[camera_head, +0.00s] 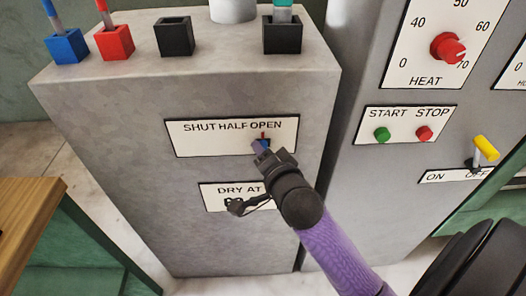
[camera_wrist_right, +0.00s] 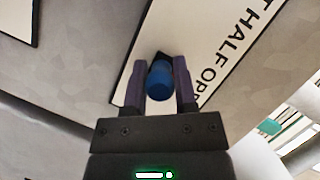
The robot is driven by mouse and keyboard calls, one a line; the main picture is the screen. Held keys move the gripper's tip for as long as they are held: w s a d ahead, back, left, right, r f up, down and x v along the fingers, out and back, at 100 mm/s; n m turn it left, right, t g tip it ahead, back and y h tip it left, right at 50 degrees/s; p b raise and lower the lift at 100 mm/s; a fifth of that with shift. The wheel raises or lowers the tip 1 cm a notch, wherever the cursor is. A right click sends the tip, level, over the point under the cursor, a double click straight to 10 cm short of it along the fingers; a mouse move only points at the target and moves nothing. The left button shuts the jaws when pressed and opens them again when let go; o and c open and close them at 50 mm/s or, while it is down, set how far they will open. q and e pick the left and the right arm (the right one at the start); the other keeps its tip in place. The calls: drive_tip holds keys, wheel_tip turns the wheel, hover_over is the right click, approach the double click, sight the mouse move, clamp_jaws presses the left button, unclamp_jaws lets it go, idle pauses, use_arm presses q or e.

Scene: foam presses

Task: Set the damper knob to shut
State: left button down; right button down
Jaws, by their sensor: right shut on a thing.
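The damper knob (camera_head: 261,145) is small and blue, on a white plate (camera_head: 190,141) lettered SHUT, HALF, OPEN on the front of the grey cabinet. It sits beneath the word OPEN, and a small red mark shows just above it. My right gripper (camera_head: 266,151) is at the plate and shut on the knob, partly hiding it. In the right wrist view the blue knob (camera_wrist_right: 159,82) stands between the two fingers of my right gripper (camera_wrist_right: 159,88). My left gripper is not in view.
A DRY AT plate (camera_head: 215,190) is below, partly covered by my right gripper. Blue (camera_head: 66,46), red (camera_head: 114,42) and black (camera_head: 174,37) holders stand on the cabinet (camera_head: 100,110). To the right are a red HEAT knob (camera_head: 447,48), START (camera_head: 382,134) and STOP (camera_head: 424,133) buttons and a yellow-handled lever (camera_head: 486,148).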

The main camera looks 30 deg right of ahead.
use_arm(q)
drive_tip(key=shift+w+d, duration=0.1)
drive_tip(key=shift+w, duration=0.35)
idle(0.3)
